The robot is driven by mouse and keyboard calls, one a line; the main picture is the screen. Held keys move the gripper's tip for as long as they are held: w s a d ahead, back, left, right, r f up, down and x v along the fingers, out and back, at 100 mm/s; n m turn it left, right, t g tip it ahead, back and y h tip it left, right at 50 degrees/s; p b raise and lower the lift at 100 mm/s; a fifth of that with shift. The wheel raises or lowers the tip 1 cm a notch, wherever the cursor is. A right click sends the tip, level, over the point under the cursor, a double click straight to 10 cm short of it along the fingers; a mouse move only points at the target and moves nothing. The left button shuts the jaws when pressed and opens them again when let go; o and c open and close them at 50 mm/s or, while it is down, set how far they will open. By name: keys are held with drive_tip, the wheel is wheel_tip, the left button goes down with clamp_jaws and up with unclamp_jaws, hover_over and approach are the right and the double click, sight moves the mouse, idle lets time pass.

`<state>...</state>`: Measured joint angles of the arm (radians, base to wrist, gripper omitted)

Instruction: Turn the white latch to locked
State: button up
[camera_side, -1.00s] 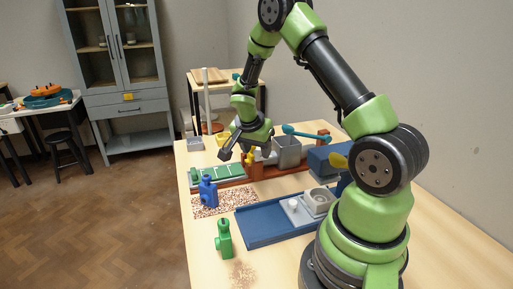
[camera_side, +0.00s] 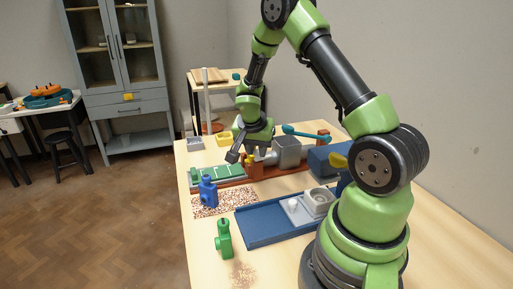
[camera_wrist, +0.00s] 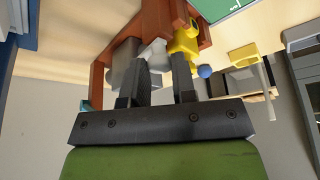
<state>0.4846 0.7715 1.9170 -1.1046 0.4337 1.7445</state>
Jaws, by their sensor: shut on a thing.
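My gripper (camera_side: 238,159) is low over the back of the table, beside a brown wooden frame (camera_side: 262,172). In the wrist view its two fingers (camera_wrist: 163,66) close around a pale grey knob (camera_wrist: 157,53) beside a grey box (camera_wrist: 127,68). The grey box (camera_side: 288,152) hangs tilted in the brown frame. A yellow piece (camera_wrist: 188,42) is close by the right fingertip. On the blue tray (camera_side: 262,235), a small white knob (camera_side: 292,204) sits on a pale plate beside a grey block with a round hollow (camera_side: 320,200). I cannot tell which is the white latch.
A blue bottle-like piece (camera_side: 208,190) stands on a speckled mat (camera_side: 238,205). A green one (camera_side: 224,239) stands nearer. A green board (camera_side: 216,172) lies left of the frame, and a teal-ended rod (camera_side: 300,132) lies behind it. The front table edge is mostly clear.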

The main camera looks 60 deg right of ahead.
drive_tip(key=n+t, duration=0.1)
drive_tip(key=n, duration=0.2)
drive_tip(key=shift+s+y, duration=0.15)
drive_tip(key=shift+y, duration=0.15)
drive_tip(key=shift+d+n+t+y, duration=0.1)
drive_tip(key=shift+n+t+y, duration=0.4)
drive_tip(key=shift+n, duration=1.5)
drive_tip(key=shift+t, duration=0.3)
drive_tip(key=o, duration=0.9)
